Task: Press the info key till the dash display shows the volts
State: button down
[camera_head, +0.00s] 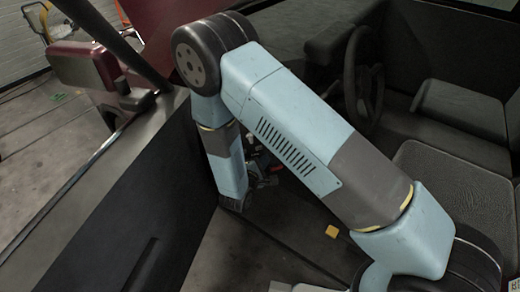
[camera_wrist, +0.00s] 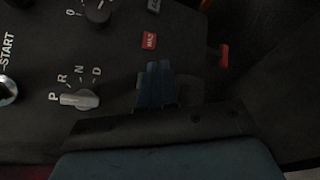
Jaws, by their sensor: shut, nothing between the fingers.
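In the wrist view my gripper (camera_wrist: 157,66) has its two blue fingers together, with nothing between them. The tips lie over a dark control panel (camera_wrist: 110,55), just below a small red key (camera_wrist: 149,40) with white lettering too small to read surely. A grey key (camera_wrist: 155,5) is cut off at the top edge, its label unclear. I cannot tell which key is the info key, nor whether the fingertips touch anything. The dash display is not recognisable in either view. In the head view my arm hides most of the panel area.
The panel also has a P-R-N-D selector knob (camera_wrist: 80,100), another dark knob (camera_wrist: 97,10), a silver START button (camera_wrist: 7,90) and a red lever (camera_wrist: 224,56).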

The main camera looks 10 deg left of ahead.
jog(key=shift+s+d, duration=0.35)
jog(key=shift+s, duration=0.2)
jog(key=shift+s+d, duration=0.3)
jog(key=shift+s, duration=0.2)
jog(key=w+d+r+m+g+h, duration=0.2)
jog(key=d+r+m+g+h, duration=0.4)
jog(key=d+r, duration=0.7)
jog(key=w+d+r+m+g+h, duration=0.1)
jog(key=d+r+m+g, duration=0.5)
jog(key=d+r, duration=0.75)
jog(key=s+d+r+m+t+y, duration=0.1)
jog(key=s+d+r+m+y, duration=0.3)
jog(key=s+r, duration=0.5)
jog(key=s+d+r+m+t+y, duration=0.1)
jog(key=s+d+r+m+y, duration=0.3)
jog(key=s+r, duration=0.6)
jog(key=shift+d+r+m+t+y, duration=0.3)
jog(key=shift+r+m+y, duration=0.2)
jog(key=shift+m+y, duration=0.55)
